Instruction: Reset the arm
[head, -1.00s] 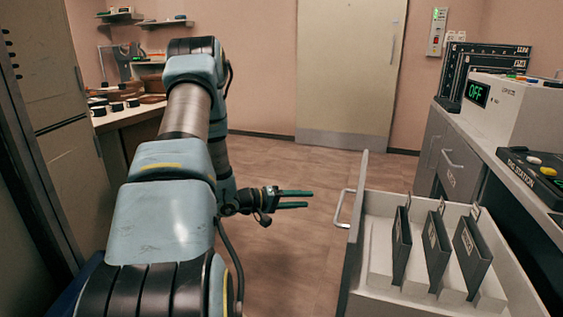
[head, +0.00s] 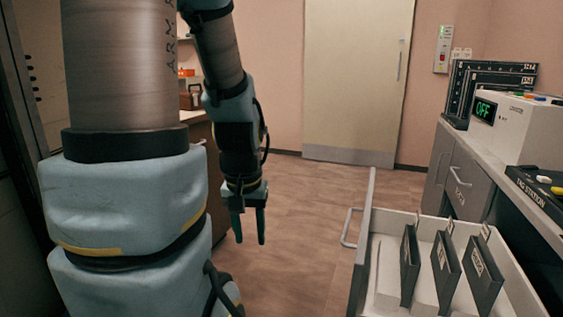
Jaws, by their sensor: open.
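My gripper (head: 249,226) hangs in the middle of the head view with its fingers pointing down. The two dark green fingers are apart with nothing between them. It is in the air above the wooden floor, left of the open drawer (head: 375,245) and apart from it. My arm fills the left side of the view, with its upper links raised out of the top of the picture and the forearm coming down to the gripper.
The drawer holds several dark upright folders (head: 446,260) and has a handle (head: 349,228) on its front. A white device reading OFF (head: 515,125) stands on the right counter. A closed door (head: 355,80) is at the back. The floor (head: 300,215) between is clear.

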